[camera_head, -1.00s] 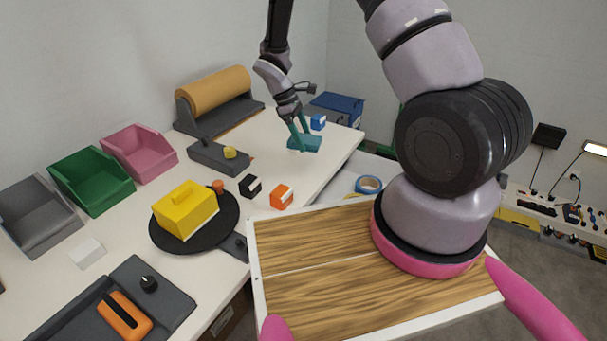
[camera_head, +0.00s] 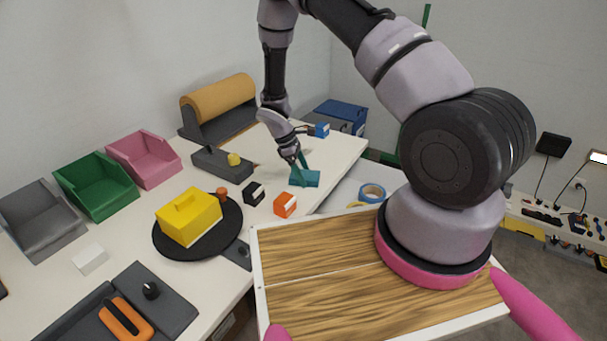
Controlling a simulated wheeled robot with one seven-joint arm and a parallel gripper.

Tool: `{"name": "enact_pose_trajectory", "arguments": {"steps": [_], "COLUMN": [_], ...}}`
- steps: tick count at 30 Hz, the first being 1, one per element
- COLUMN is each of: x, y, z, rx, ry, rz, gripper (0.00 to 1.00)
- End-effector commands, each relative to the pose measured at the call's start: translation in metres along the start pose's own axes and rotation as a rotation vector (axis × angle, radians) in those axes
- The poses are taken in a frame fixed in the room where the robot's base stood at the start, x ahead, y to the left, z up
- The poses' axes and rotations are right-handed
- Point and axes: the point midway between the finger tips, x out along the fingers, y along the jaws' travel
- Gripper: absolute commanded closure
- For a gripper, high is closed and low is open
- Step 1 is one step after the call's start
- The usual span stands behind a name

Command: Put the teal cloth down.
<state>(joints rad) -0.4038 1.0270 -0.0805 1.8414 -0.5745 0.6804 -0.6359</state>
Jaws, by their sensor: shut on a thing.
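The teal cloth (camera_head: 308,179) is a small flat-looking block of fabric at the far part of the white table, right of the black cube.
A black cube (camera_head: 254,193) and an orange cube (camera_head: 285,205) stand nearby on the table (camera_head: 225,298). A yellow box (camera_head: 188,217) sits on a black disc. Blue tape (camera_head: 372,192) lies right.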

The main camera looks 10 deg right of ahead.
Motion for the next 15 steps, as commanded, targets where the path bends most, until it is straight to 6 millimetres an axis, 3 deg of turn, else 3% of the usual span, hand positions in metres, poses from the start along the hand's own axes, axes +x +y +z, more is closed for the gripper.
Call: {"name": "enact_pose_trajectory", "arguments": {"steps": [7, 8, 9, 15], "x": [0.0045, 0.0040, 0.0039, 0.0044], "y": [-0.0004, -0.0003, -0.0003, 0.0002], "z": [-0.0017, -0.0016, -0.0016, -0.0016], "rx": [0.000, 0.000, 0.000, -0.001], "ry": [-0.001, 0.000, 0.000, 0.000], "rz": [-0.001, -0.001, -0.001, 0.000], "gripper": [0.72, 0.09, 0.00, 0.00]}}
